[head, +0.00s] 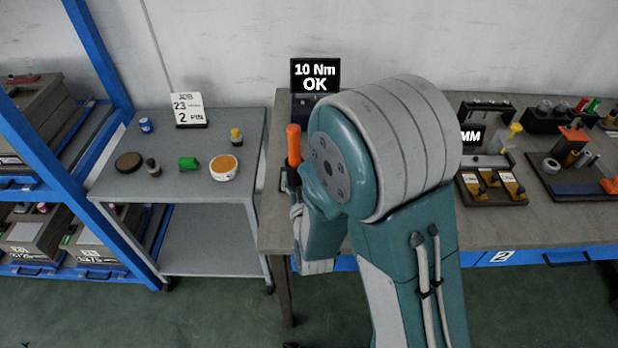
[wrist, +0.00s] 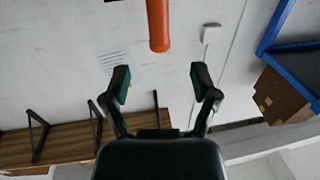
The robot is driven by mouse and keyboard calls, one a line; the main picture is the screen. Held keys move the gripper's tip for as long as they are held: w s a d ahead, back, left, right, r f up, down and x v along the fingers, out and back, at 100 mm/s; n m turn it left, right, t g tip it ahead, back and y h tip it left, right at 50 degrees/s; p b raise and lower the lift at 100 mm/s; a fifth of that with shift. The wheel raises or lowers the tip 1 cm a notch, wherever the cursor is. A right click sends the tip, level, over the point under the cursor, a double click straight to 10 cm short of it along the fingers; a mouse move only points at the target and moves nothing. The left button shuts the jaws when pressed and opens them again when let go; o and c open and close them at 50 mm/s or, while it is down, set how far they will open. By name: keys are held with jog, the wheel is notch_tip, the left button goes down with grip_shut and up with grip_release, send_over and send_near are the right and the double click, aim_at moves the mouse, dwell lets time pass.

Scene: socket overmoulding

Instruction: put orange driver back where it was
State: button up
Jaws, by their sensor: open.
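The orange driver (head: 293,145) shows in the head view as an upright orange handle at the left end of the workbench, just left of my arm. Its lower part is hidden behind dark parts and my wrist. In the wrist view the orange handle (wrist: 158,25) comes in from the top edge, in line with the gap between my fingers and beyond their tips. My gripper (wrist: 162,78) is open, with nothing visible between the fingers. In the head view my gripper is mostly hidden by my arm. I cannot tell what supports the driver.
A display (head: 315,75) reading "10 Nm OK" stands behind the driver. A grey side table (head: 215,125) on the left carries a job sign (head: 188,109), an orange-topped round container (head: 224,167) and small items. Fixtures (head: 490,185) crowd the bench's right. A blue rack (head: 95,40) stands far left.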

jog(key=s+d+r+g, duration=0.4)
jog(key=d+r+g, duration=0.25)
jog(key=r, duration=0.25)
jog(key=s+d+r+g, duration=0.1)
jog(key=s+d+g, duration=0.1)
jog(key=s, duration=0.4)
jog(key=s+d+r+m+g+h, duration=0.1)
jog(key=s+d+r, duration=0.1)
jog(key=s+d, duration=0.2)
jog(key=s+d+r+g+h, duration=0.1)
jog(key=s+d+g, duration=0.1)
jog(key=s, duration=0.6)
jog(key=shift+s+d+r+g, duration=0.15)
jog(key=shift+d+r+g, duration=0.15)
jog(key=shift+d, duration=0.2)
